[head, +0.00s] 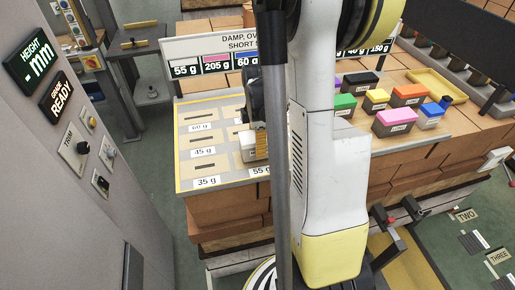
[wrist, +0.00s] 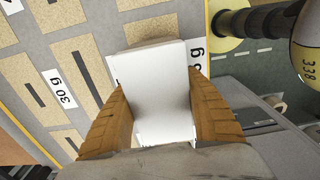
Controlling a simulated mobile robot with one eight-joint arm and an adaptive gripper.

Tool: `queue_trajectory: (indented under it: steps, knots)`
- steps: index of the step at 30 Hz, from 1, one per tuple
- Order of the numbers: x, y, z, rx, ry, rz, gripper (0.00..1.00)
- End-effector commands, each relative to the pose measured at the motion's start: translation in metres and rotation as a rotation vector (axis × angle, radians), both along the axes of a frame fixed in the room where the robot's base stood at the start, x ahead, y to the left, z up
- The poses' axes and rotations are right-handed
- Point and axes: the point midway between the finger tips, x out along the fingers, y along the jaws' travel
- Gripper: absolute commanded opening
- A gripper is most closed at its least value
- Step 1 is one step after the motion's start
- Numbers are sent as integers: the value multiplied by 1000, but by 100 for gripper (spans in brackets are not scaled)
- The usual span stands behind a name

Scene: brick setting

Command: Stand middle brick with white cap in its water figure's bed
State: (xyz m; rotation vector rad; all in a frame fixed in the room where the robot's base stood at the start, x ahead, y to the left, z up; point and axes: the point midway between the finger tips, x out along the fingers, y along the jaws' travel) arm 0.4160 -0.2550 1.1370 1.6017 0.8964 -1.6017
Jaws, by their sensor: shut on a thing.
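My gripper (head: 259,143) is shut on a white-capped brick (head: 247,154) above the front part of the bed sheet (head: 179,150). In the wrist view my gripper (wrist: 160,92) has a tan ridged finger on each side of the white-capped brick (wrist: 158,75). The white top fills the middle there and hides the bed below, and one label beside it is partly covered. Other sandy beds with dark slots show to the left. Beds labelled 60 g, 45 g and 35 g (head: 206,182) are in the head view, with 55 g (head: 260,170) near the brick.
A sign (head: 210,57) behind the sheet lists 55 g, 205 g and 60 g, among others; my arm hides its middle. Several coloured-cap bricks, including a pink one (head: 397,119), stand to the right near a yellow tray (head: 431,83). A grey panel stands at left.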

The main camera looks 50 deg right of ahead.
Motion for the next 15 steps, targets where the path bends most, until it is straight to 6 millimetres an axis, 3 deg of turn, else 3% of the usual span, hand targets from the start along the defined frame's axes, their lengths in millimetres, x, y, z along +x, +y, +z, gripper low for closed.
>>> queue_trajectory:
  steps: [3,15]
  knots:
    - [0,0,-12,0,0,0,11]
    - [0,0,-17,0,0,0,11]
